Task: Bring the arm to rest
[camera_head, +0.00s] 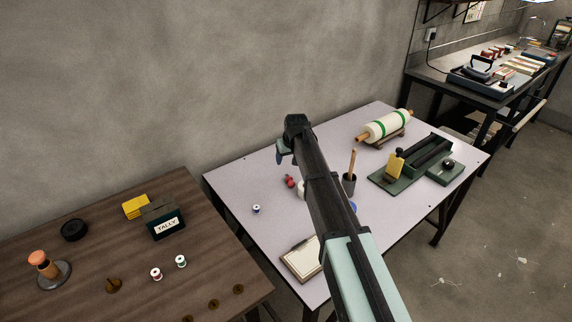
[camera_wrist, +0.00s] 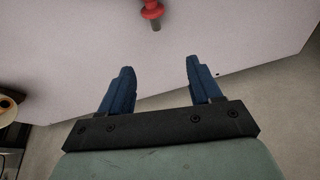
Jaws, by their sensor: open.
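My gripper (camera_wrist: 158,76) shows in the wrist view with its two blue fingers spread apart and nothing between them. In the head view my arm reaches over the pale table (camera_head: 236,185), and the gripper (camera_head: 281,158) is at its far end, partly hidden by the wrist. In the wrist view a red-topped object (camera_wrist: 152,10) sits on the table beyond the fingertips, apart from them. No cloth can be made out in either view.
On the pale table stand a rolling-pin-like roll (camera_head: 387,125), a green fixture (camera_head: 400,178), a dark cup (camera_head: 348,184), a clipboard (camera_head: 301,262) and a small spool (camera_head: 256,209). A brown table (camera_head: 130,290) at left holds a TALLY box (camera_head: 164,218) and spools. A wall stands behind.

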